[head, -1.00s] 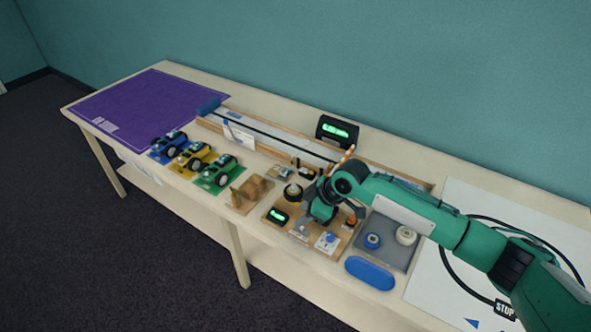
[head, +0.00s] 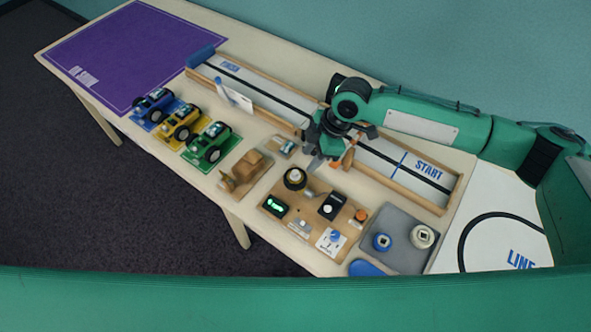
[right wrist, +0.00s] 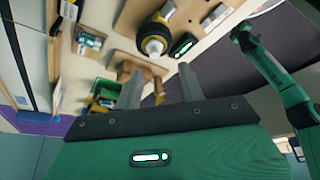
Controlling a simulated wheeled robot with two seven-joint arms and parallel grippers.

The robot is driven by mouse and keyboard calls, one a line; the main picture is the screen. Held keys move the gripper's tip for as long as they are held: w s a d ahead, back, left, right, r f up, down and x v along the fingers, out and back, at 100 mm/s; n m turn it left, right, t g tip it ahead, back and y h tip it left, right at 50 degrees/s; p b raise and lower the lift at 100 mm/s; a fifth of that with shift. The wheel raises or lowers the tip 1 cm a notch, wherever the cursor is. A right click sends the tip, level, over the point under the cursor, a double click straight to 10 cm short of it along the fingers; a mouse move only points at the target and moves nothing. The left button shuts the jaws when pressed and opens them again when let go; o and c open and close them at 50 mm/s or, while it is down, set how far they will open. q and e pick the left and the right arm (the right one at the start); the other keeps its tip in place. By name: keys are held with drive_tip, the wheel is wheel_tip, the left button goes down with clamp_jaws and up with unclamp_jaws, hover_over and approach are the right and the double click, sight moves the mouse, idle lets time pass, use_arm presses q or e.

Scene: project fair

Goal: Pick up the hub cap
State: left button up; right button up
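I cannot single out the hub cap with certainty. A round black wheel-like part with a pale centre (head: 295,178) sits at the back left corner of a wooden board (head: 272,205). In the right wrist view it shows as a black ring with a yellow band (right wrist: 153,40), beyond the fingertips. My right gripper (head: 324,160) hangs above the table behind this board, apart from the round part. In the right wrist view its two grey fingers (right wrist: 160,78) stand apart with nothing between them. My left gripper is not identifiable; a green link of mine crosses the bottom of the head view.
A grey tray (head: 405,256) holds a blue spool (head: 381,241) and a white spool (head: 422,237). Toy cars (head: 207,146) and a wooden car body (head: 245,172) stand left. A walled track (head: 440,205) runs behind.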

sight(296, 172)
drive_tip(key=x, duration=0.2)
drive_tip(key=shift+w+a+f, duration=0.15)
drive_tip(key=shift+f, duration=0.15)
drive_tip(key=shift+a+f+p, duration=0.2)
drive_tip(key=shift+p, duration=0.15)
drive_tip(key=x, duration=0.1)
drive_tip(key=p+x, duration=0.1)
drive_tip(key=x, duration=0.1)
drive_tip(key=shift+w+a+f, duration=0.25)
drive_tip(key=shift+a, duration=0.05)
drive_tip(key=shift+a+f, duration=0.1)
drive_tip(key=shift+f, duration=0.35)
use_arm(q)
drive_tip(key=shift+w+d+r, duration=0.1)
drive_tip(key=shift+w+r, duration=0.7)
drive_tip(key=shift+r, duration=0.3)
use_arm(e)
clamp_jaws()
